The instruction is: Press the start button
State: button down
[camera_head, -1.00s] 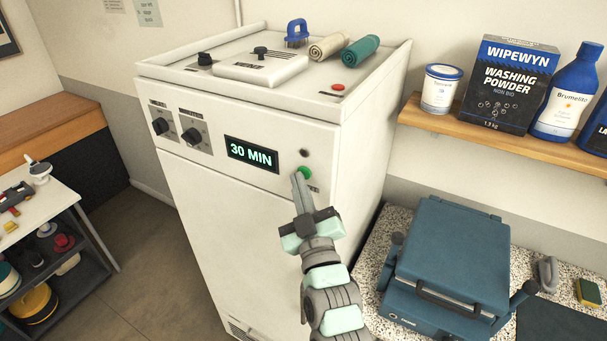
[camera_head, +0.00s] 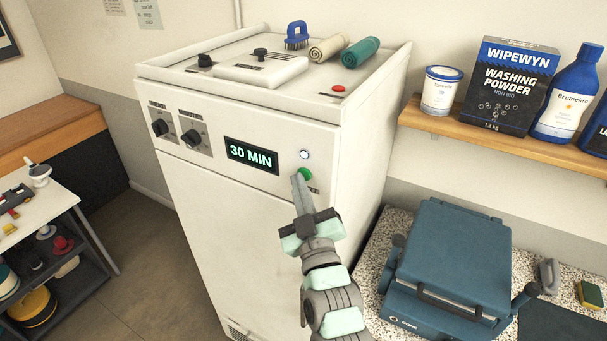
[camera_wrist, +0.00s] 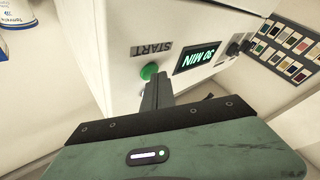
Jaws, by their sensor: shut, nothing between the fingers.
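The green start button (camera_head: 305,174) is on the front of the white machine (camera_head: 240,220), right of the display (camera_head: 251,154) that reads "30 MIN". A small round lamp (camera_head: 304,154) above the button is lit white. My gripper (camera_head: 297,180) is shut and empty, its fingertips at the button's lower left edge in the head view. In the wrist view the green button (camera_wrist: 149,71) shows beside the fingertips, under an upside-down "START" label (camera_wrist: 151,49). I cannot tell whether the tips touch the button.
Two dark knobs (camera_head: 191,138) are left of the display. A red button (camera_head: 338,88), a brush (camera_head: 297,34) and rolled cloths (camera_head: 360,52) are on the machine's top.

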jog(key=shift+s+a, duration=0.3)
jog(key=shift+s, duration=0.2)
jog(key=shift+s+a+p, duration=0.2)
jog(key=shift+s+a, duration=0.25)
jog(key=shift+s, duration=0.25)
jog(key=shift+s+a+p, duration=0.2)
jog(key=shift+s+a, duration=0.25)
jog(key=shift+s, duration=0.25)
jog(key=shift+s+a+p, duration=0.2)
jog(key=shift+s+a, duration=0.25)
jog(key=shift+s, duration=0.25)
